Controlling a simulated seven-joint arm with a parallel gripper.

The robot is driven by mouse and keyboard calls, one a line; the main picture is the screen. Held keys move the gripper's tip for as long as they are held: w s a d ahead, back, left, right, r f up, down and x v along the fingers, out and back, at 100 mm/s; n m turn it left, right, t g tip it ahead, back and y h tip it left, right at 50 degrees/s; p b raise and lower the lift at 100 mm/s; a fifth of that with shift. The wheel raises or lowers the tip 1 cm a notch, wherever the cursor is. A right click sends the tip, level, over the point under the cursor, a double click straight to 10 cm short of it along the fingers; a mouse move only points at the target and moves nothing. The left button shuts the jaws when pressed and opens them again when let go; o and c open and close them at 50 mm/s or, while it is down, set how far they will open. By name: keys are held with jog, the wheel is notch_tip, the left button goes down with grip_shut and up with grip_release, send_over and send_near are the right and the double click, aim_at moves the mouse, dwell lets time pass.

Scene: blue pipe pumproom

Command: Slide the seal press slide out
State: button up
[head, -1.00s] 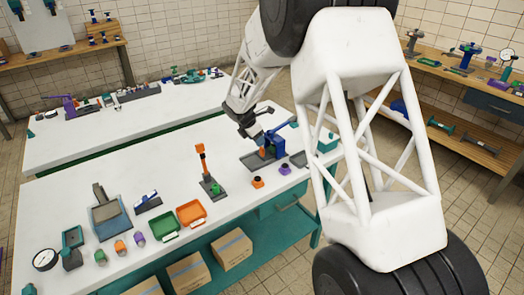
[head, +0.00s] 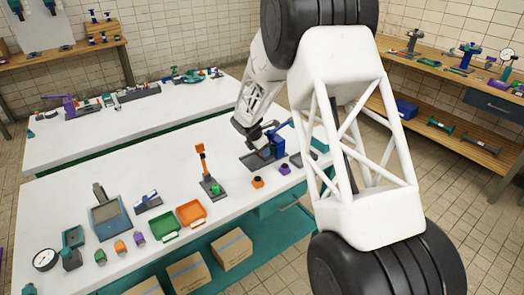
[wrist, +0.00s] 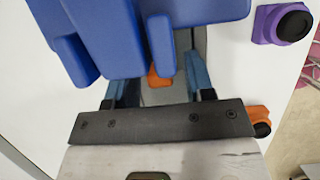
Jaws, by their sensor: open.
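The blue seal press (head: 279,146) stands on a grey base (head: 252,160) near the right end of the near white table. In the wrist view its blue body (wrist: 112,38) fills the upper left and middle. A small orange part (wrist: 159,78) shows below the blue body, over a grey strip; I cannot tell whether it belongs to the slide. My gripper (wrist: 160,84) is open, its two blue-grey fingers to either side of the orange part. Contact cannot be made out. In the head view my gripper (head: 266,140) is at the press, and my wrist partly hides it.
An orange block (head: 257,182) and a purple block (head: 285,169) with dark tops stand in front of the press. An orange-topped stand (head: 203,165), an orange tray (head: 191,213) and a green tray (head: 165,226) lie left.

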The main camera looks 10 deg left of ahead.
jog(key=shift+w+f, duration=0.1)
jog(key=shift+f, duration=0.15)
jog(key=shift+c, duration=0.3)
grip_shut()
jog(key=shift+s+a, duration=3.5)
jog(key=shift+s, duration=0.05)
jog(key=shift+o, duration=0.3)
grip_release()
jog(key=shift+r, duration=0.15)
jog(key=v, duration=0.7)
jog(key=shift+r, duration=0.25)
jog(key=shift+s+a, duration=0.1)
